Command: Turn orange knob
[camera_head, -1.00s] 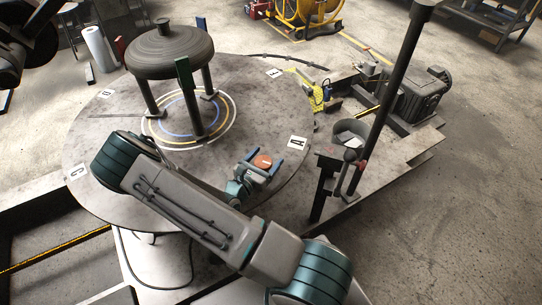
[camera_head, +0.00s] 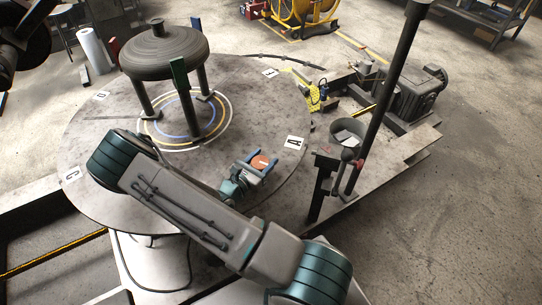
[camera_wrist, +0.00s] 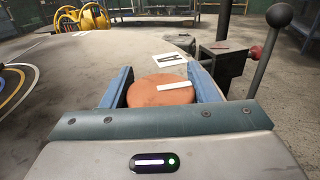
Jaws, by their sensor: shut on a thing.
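The orange knob (camera_head: 261,161) is a round, flat-topped disc near the front right edge of the round table, close to the label A. My gripper (camera_head: 260,165) is around it, with a blue finger on each side. In the wrist view the knob (camera_wrist: 150,96) sits between the two blue fingers of my gripper (camera_wrist: 162,88), and both appear to press on its sides. A white strip (camera_wrist: 174,86) lies across the knob's top and points to the right. The knob's lower side is hidden by my gripper.
The round metal table (camera_head: 100,150) carries a dark domed dish (camera_head: 165,52) on posts. The table around the knob is mostly clear.

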